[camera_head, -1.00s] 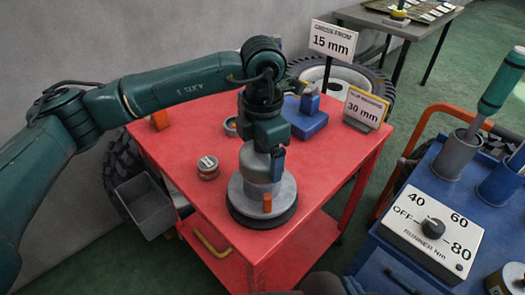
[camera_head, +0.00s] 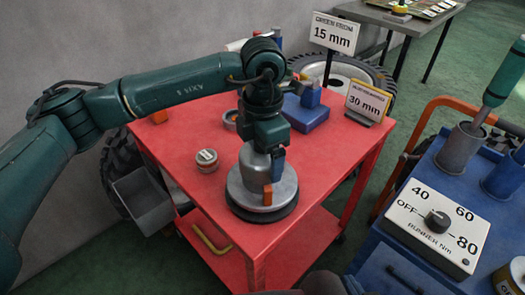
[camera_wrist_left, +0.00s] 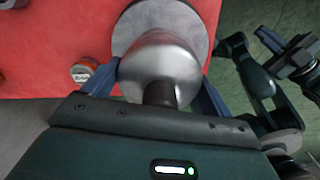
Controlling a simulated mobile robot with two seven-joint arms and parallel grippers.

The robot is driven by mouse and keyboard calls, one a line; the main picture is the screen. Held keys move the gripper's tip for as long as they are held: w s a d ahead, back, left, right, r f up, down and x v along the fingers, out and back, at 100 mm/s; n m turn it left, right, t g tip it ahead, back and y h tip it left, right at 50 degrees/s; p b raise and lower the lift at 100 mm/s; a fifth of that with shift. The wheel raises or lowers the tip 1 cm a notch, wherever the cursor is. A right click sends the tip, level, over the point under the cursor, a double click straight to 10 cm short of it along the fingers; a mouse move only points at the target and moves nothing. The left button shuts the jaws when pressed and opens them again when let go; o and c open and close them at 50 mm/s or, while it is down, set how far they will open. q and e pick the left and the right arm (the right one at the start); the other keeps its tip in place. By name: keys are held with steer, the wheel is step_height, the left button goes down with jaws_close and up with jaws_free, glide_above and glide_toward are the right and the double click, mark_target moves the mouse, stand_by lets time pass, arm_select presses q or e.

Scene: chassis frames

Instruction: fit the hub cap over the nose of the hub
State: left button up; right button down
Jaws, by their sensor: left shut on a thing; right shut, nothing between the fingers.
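My left gripper (camera_head: 266,160) is shut on the grey metal hub cap (camera_head: 255,165), one blue finger showing at its right. In the left wrist view the cap is a shiny silver dome (camera_wrist_left: 165,65) between the fingers. The hub (camera_head: 236,188), a round grey disc on a dark base, stands on the red cart top directly below the cap. An orange tab (camera_head: 267,195) shows at its front. The hub's nose is hidden, and I cannot tell whether the cap is fully seated. My right gripper (camera_wrist_left: 269,40) shows in the left wrist view, shut and empty, beside the cart.
On the red cart top (camera_head: 310,165) are a small round tin (camera_head: 207,161), a blue block (camera_head: 306,115) and a 30 mm sign (camera_head: 367,101). A blue trolley with a dial box (camera_head: 432,228) stands at right. The cart's front right is clear.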

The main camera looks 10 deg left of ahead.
arm_select(q)
steer(key=shift+f+b, duration=0.45)
steer(key=shift+f, duration=0.15)
arm_select(e)
steer(key=shift+s+f, duration=0.15)
steer(key=shift+f, duration=0.6)
arm_select(q)
steer(key=o, duration=0.9)
steer(key=shift+r, duration=0.1)
step_height(320, 180, up, 13)
steer(key=shift+r, duration=0.1)
arm_select(e)
steer(key=r, duration=0.1)
steer(key=r+m, duration=0.1)
steer(key=r, duration=0.1)
steer(key=shift+w+a+t, duration=0.1)
steer(key=shift+w+t, duration=0.1)
steer(key=shift+t, duration=0.1)
